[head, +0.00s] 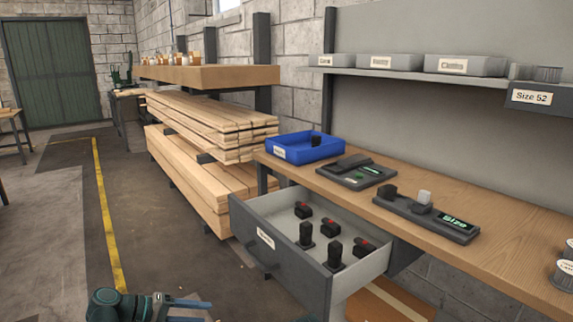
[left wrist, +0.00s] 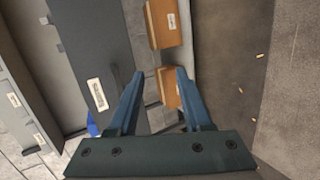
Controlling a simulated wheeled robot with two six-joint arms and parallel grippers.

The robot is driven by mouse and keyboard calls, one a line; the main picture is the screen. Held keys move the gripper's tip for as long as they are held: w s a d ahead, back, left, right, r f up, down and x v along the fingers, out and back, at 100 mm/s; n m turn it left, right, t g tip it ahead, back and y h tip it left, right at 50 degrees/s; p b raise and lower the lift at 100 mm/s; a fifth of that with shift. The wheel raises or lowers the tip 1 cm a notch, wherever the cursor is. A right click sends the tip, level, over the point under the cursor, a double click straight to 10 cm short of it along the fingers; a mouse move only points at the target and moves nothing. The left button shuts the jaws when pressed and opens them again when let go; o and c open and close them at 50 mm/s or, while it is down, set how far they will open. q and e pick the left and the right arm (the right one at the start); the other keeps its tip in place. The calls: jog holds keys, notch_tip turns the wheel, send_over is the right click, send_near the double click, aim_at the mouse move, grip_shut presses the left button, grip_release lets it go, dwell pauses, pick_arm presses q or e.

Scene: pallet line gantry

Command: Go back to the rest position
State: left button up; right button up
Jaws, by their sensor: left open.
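My left gripper (head: 188,305) shows at the bottom edge of the head view, low in front of the open drawer and left of it. In the left wrist view its two blue fingers (left wrist: 160,73) are apart with nothing held between them. The fingers touch nothing that I can make out. My right gripper is not in view.
A grey drawer (head: 292,244) stands pulled out below the wooden bench (head: 500,235), with several black parts inside. Brown boxes (left wrist: 165,22) show in the wrist view.

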pick_arm(q)
jog(key=s+d+f+m+g+y, duration=0.3)
jog(key=s+d+f+m+y, duration=0.1)
jog(key=s+d+f+y, duration=0.3)
jog(key=s+d+f+m+g+y, duration=0.3)
jog(key=s+d+f+m+y, duration=0.3)
jog(key=d, duration=0.4)
notch_tip(320, 180, up, 38)
jog(key=n+p, duration=0.1)
jog(key=p, duration=3.5)
jog(key=shift+s+p, duration=0.35)
jog(key=shift+p, duration=0.05)
